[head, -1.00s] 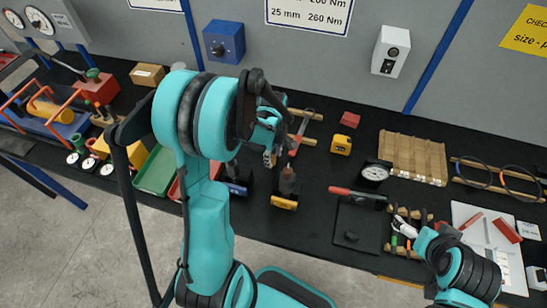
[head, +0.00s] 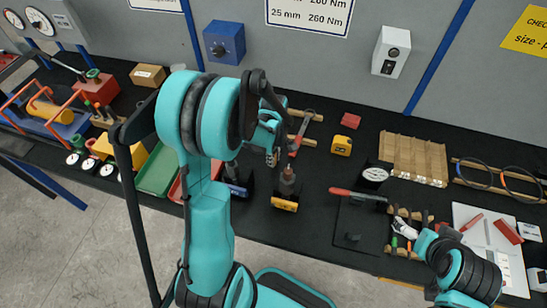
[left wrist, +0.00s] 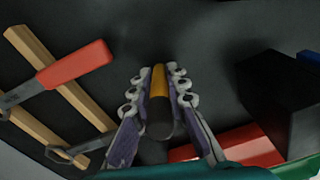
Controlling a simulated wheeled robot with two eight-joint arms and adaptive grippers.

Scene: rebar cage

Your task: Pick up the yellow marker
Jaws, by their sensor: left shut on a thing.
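The yellow marker (left wrist: 159,82) shows in the left wrist view, with a yellow upper part and a dark lower end. My left gripper (left wrist: 158,75) has one finger on each side of it and is shut on it. Dark surface lies behind it; I cannot tell whether the marker touches it. In the head view my left gripper (head: 272,157) is small and partly behind my own arm, over the back middle of the bench. The marker cannot be made out there.
Beside the left gripper, a red-handled tool (left wrist: 75,65) lies across wooden strips (left wrist: 62,80). A black block (left wrist: 290,95) and a red tray (left wrist: 235,148) are on the other side. A yellow tape measure (head: 341,145) sits to the right in the head view.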

